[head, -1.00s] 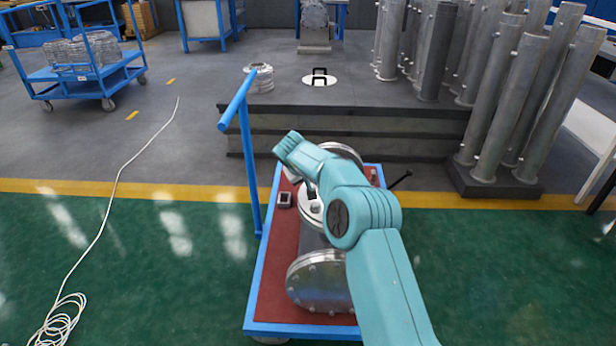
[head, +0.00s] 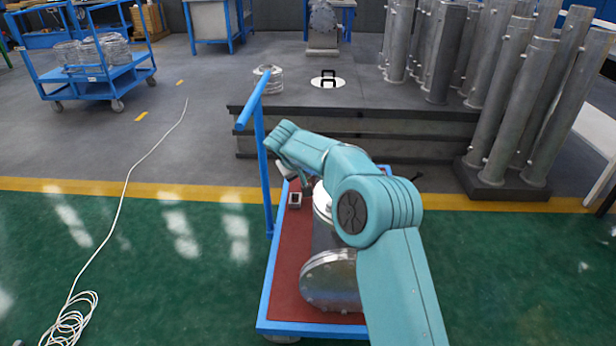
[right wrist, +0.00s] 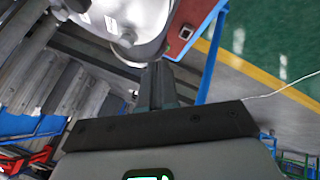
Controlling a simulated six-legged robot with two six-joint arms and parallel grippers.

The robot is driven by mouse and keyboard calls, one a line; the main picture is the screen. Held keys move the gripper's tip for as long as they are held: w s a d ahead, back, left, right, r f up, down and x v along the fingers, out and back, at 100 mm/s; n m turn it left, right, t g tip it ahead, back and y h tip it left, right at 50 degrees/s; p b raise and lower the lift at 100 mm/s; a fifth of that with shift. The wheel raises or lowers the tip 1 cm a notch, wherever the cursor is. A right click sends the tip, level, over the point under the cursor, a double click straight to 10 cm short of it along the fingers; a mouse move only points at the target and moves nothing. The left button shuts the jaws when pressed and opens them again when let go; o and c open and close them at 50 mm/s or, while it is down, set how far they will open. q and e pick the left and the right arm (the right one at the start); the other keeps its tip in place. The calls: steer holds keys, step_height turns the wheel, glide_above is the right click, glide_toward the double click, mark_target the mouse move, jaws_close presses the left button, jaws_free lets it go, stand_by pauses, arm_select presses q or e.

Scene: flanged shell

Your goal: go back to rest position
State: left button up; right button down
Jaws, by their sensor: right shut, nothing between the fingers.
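The flanged shell (head: 331,280) is a grey metal body with round bolted flanges. It lies on the red top of a blue-framed cart (head: 285,285), partly hidden behind my right arm. My right gripper (head: 288,172) is small and partly hidden under its wrist, above the back left part of the cart. In the right wrist view its dark fingers (right wrist: 158,84) are together with nothing between them. The shell's shiny flange (right wrist: 125,25) shows beyond the fingertips; I cannot tell the exact gap. My left gripper is in neither view.
The cart's blue handle (head: 254,100) rises close to the left of my right wrist. A small dark square part (head: 295,200) lies on the cart. A dark stepped platform (head: 350,120) with upright grey tubes (head: 510,105) stands behind. A white cable (head: 122,205) crosses the open floor at left.

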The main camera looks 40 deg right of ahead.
steer(key=s+a+f+n+y, duration=0.25)
steer(key=a+f+y, duration=0.25)
steer(key=a+f, duration=0.95)
steer(key=s+a+f+g+y, duration=0.1)
steer(key=s+a+f+y, duration=0.2)
steer(key=s+a+f, duration=0.55)
steer(key=s+a+f+g+y, duration=0.1)
steer(key=s+a+f+y, duration=0.1)
steer(key=s+a+f, duration=0.6)
steer(key=s+a+m+g, duration=0.1)
steer(key=s+a, duration=0.5)
steer(key=s, duration=0.7)
step_height(320, 180, up, 23)
steer(key=p, duration=2.3)
steer(key=shift+s+a, duration=0.15)
steer(key=shift+s, duration=0.1)
steer(key=shift+f, duration=0.1)
